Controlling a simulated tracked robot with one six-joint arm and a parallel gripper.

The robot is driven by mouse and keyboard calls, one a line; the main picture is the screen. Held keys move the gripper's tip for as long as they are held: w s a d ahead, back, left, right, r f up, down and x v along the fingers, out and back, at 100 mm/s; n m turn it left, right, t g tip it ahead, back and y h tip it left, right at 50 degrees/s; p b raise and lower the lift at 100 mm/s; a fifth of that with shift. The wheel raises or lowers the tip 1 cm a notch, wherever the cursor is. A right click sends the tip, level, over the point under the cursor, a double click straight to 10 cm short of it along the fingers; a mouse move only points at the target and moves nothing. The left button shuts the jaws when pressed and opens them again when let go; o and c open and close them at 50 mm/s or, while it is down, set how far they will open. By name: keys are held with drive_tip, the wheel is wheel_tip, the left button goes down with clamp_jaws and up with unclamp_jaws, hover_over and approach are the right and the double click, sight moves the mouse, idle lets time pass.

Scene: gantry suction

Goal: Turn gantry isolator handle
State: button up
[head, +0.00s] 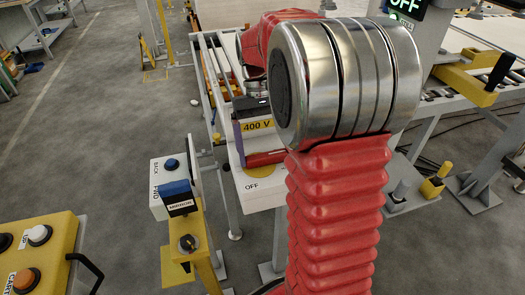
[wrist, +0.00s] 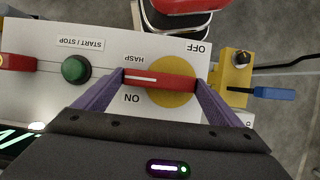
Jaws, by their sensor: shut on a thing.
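The red isolator handle (wrist: 150,77) with a white line sits on a yellow disc (wrist: 172,98) on a white panel (wrist: 60,95). It lies crosswise in the wrist view, its white line toward the left. OFF and HASP are printed above it and ON below, all upside down. My gripper (wrist: 160,79) is shut on the handle, one purple finger at each end. In the head view the handle (head: 266,158) shows red beside a purple finger of my gripper (head: 238,148), near the OFF label; my arm hides part of the panel.
A green START / STOP button (wrist: 76,68) is left of the handle. A yellow box (wrist: 236,72) with a knob and a blue lever (wrist: 273,94) stands close on the right. A yellow button console (head: 52,245) is at front left. An overhead display (head: 407,8) reads OFF.

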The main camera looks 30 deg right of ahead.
drive_tip(key=shift+w+a+r, duration=0.1)
drive_tip(key=shift+w, duration=0.2)
drive_tip(key=o, duration=1.2)
drive_tip(key=shift+o, duration=0.5)
drive_tip(key=shift+s, duration=0.1)
drive_tip(key=v, duration=1.3)
drive_tip(key=shift+r, duration=0.3)
